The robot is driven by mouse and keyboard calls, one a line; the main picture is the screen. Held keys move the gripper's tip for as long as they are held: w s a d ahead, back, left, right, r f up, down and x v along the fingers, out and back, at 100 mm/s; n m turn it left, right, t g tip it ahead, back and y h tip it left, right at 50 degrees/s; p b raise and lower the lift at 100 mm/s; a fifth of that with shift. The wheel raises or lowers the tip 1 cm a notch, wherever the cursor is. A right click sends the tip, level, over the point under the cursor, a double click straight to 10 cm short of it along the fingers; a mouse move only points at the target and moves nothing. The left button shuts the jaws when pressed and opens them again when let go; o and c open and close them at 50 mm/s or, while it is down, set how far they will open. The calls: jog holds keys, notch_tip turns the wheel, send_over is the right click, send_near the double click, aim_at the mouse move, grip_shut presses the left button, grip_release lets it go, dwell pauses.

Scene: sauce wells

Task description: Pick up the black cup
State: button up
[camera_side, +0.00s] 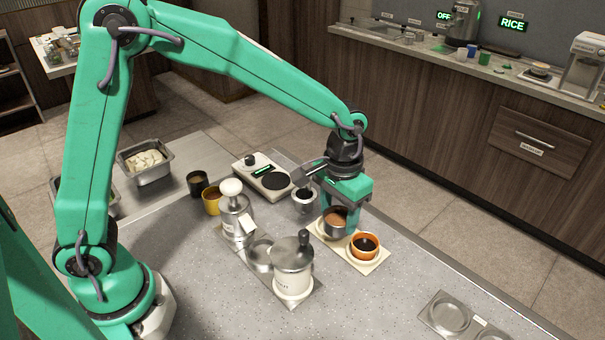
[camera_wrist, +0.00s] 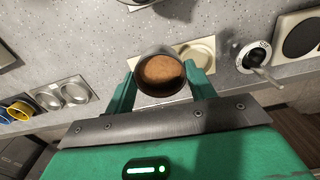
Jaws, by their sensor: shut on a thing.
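My gripper (camera_side: 340,215) is shut on a dark grey-black cup (camera_side: 334,226) with brown contents. In the wrist view the same cup (camera_wrist: 145,90) sits between the two green fingers (camera_wrist: 160,88), its rim facing the camera. Below and beside it is a cream tray (camera_side: 372,267) with round wells; one well (camera_wrist: 195,52) shows bare in the wrist view. I cannot tell how far the held cup is above the tray. Another black cup (camera_side: 197,183) stands at the far left beside a yellow cup (camera_side: 212,201).
A two-well plate (camera_side: 448,318) lies at front right; the counter between is clear.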

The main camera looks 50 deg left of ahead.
jog(key=shift+s+d+r, duration=0.95)
jog(key=shift+s+d, duration=0.15)
jog(key=shift+d, duration=0.05)
notch_tip(320, 180, up, 5)
jog(key=s+a+n, duration=0.9)
jog(key=a, duration=0.4)
notch_tip(320, 180, down, 9)
jog(key=shift+r, duration=0.2)
jog(key=shift+a+f, duration=0.1)
jog(key=shift+f, duration=0.1)
dwell(0.3)
jog(key=shift+f, duration=3)
jog(key=shift+f, duration=0.55)
